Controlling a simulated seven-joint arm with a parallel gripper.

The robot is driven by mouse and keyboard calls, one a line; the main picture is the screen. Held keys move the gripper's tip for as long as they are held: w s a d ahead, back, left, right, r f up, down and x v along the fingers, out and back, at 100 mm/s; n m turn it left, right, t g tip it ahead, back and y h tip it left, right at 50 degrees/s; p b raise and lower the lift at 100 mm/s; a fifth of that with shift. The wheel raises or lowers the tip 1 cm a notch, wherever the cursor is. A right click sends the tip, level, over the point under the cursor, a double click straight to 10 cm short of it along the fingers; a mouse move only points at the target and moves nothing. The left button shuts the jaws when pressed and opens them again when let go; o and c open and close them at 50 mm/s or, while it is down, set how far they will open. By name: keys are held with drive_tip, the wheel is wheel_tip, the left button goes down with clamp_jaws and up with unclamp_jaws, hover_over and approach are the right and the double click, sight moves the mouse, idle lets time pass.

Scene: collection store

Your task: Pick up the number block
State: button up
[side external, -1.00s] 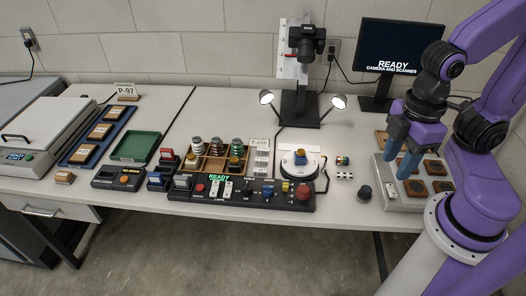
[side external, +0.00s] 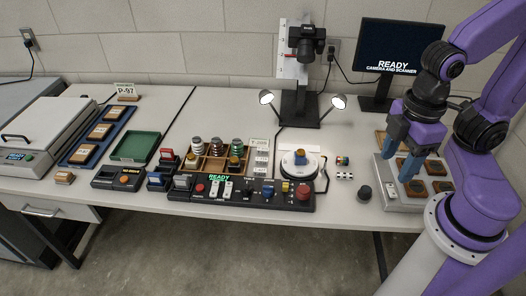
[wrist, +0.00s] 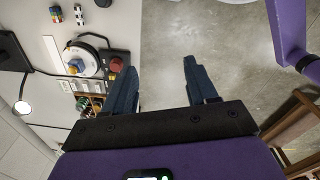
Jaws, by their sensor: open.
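My gripper (side external: 397,166) is open and empty, with its blue fingers pointing down over the grey block tray at the right. The wrist view shows its two fingers (wrist: 160,68) apart with bare floor between them. Two small pieces lie right of the white turntable: a multicoloured block (side external: 343,161) and a white piece with dark marks (side external: 344,176). In the wrist view they are the coloured block (wrist: 55,13) and the white piece (wrist: 79,15) at upper left. Both are apart from my gripper. The marks are too small to tell which is the number block.
The grey tray (side external: 392,201) holds several brown blocks. A dark knob-like piece (side external: 365,192) stands left of it. The white turntable (side external: 289,170) carries a blue and yellow object. A black control panel (side external: 245,202) lines the front edge. A lamp stand (side external: 300,112) and monitor (side external: 400,45) stand behind.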

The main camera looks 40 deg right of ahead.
drive_tip(key=w+a+f+n+t+h, duration=0.25)
drive_tip(key=w+f, duration=0.25)
drive_tip(key=w, duration=0.4)
drive_tip(key=w+a+f+n+t+h, duration=0.2)
drive_tip(key=w+a+f+n+h, duration=0.15)
drive_tip(key=w, duration=0.55)
drive_tip(key=w+a+f+n+t+h, duration=0.2)
drive_tip(key=w+f+n+h, duration=0.25)
drive_tip(key=w, duration=0.45)
drive_tip(key=n+t, duration=0.3)
drive_tip(key=n, duration=0.1)
approach(263, 150)
drive_tip(key=shift+y, duration=0.25)
drive_tip(key=x, duration=1)
drive_tip(key=shift+d+r, duration=0.1)
drive_tip(key=shift+r, duration=0.3)
drive_tip(key=c, duration=0.7)
